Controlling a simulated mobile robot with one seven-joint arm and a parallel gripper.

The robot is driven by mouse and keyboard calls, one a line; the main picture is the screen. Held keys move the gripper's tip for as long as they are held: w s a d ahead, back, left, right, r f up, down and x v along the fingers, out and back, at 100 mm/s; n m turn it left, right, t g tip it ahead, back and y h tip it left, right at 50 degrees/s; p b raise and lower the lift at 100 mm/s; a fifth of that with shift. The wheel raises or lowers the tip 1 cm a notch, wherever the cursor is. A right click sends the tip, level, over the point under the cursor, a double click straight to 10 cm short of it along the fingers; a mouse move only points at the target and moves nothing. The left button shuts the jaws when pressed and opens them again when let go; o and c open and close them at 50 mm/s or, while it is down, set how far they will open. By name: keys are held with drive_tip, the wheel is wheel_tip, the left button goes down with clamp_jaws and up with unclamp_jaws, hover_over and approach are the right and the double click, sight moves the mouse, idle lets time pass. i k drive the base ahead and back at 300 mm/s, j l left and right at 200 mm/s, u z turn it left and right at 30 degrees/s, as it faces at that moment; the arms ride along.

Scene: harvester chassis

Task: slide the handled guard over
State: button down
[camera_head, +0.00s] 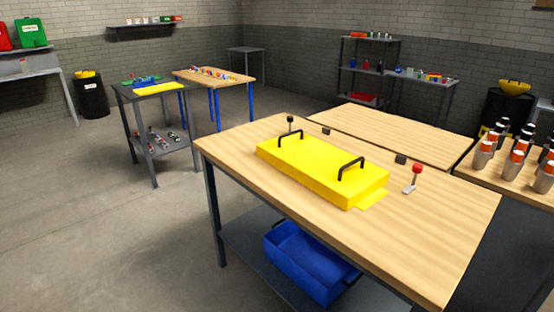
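A flat yellow guard (320,169) with two black handles lies on the wooden workbench top. One handle (290,137) stands at its far left part and the other handle (351,168) at its near right part. A thin yellow piece (371,199) shows at the guard's right end, low on the bench. A red-knobbed lever (415,174) stands on the bench to the right of the guard. A black-knobbed lever (290,121) stands behind its left end. What lies under the guard is hidden. My gripper is not in view.
The workbench (440,240) has bare wood to the right of the guard. Small black blocks (400,159) sit behind the guard. A blue bin (308,262) is on the lower shelf. Floor at left is clear.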

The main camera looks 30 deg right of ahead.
sight(347, 181)
drive_tip(key=i+z, duration=0.45)
drive_tip(key=i+j+z, duration=0.1)
drive_tip(key=i+z, duration=0.95)
